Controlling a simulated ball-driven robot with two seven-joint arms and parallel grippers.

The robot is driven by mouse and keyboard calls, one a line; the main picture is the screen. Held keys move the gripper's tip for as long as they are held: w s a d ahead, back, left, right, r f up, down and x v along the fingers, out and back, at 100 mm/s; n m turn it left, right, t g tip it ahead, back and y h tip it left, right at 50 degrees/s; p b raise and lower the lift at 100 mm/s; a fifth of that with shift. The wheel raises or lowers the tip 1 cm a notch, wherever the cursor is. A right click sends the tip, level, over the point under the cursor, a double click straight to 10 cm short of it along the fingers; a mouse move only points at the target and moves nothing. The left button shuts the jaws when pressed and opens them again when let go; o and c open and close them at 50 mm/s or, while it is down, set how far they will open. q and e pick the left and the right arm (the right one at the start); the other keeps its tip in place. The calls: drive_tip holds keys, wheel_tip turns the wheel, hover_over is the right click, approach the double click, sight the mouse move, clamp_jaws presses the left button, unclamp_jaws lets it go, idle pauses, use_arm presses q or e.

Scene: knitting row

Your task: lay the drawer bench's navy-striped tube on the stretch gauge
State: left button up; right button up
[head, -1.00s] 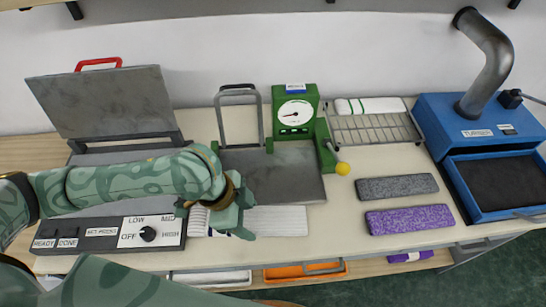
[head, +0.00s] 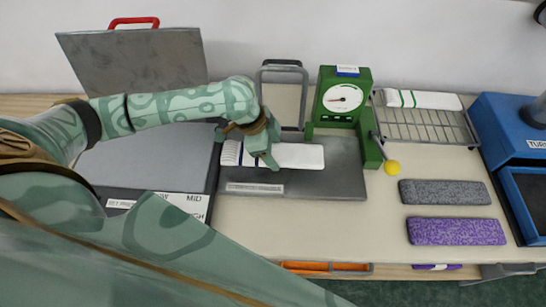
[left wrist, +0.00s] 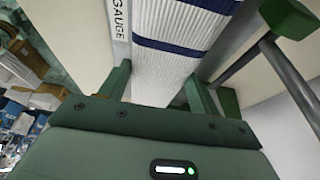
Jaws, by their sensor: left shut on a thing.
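The white tube with navy stripes (head: 298,156) lies lengthwise over the grey plate of the stretch gauge (head: 320,182), its striped end to the left. My left gripper (head: 262,160) is shut on it near the striped end. In the left wrist view the ribbed tube (left wrist: 165,65) with two navy bands runs between the fingers (left wrist: 158,90), beside the gauge's label. I cannot tell whether the tube touches the plate. The gauge's green dial housing (head: 342,97) stands behind the plate. My right gripper does not show.
A wire rack (head: 425,122) holds a green-striped white tube (head: 422,99). A grey block (head: 445,192) and a purple block (head: 457,231) lie to the right. A yellow-knobbed lever (head: 392,167) sticks out beside the gauge. An open press (head: 135,70) stands at the left.

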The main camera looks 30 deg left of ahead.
use_arm(q)
drive_tip(key=shift+w+a+f, duration=0.3)
drive_tip(key=shift+w+f, duration=0.1)
drive_tip(key=shift+f, duration=0.2)
drive_tip(key=f, duration=0.1)
drive_tip(key=f+b, duration=0.2)
drive_tip(key=f, duration=0.1)
drive_tip(key=shift+w+a, duration=0.2)
drive_tip(key=shift+w, duration=0.05)
drive_tip(key=shift+r, duration=0.1)
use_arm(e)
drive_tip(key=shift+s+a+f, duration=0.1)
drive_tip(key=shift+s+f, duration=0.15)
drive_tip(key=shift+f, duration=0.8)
use_arm(q)
drive_tip(key=o, duration=0.9)
drive_tip(key=shift+o, duration=0.2)
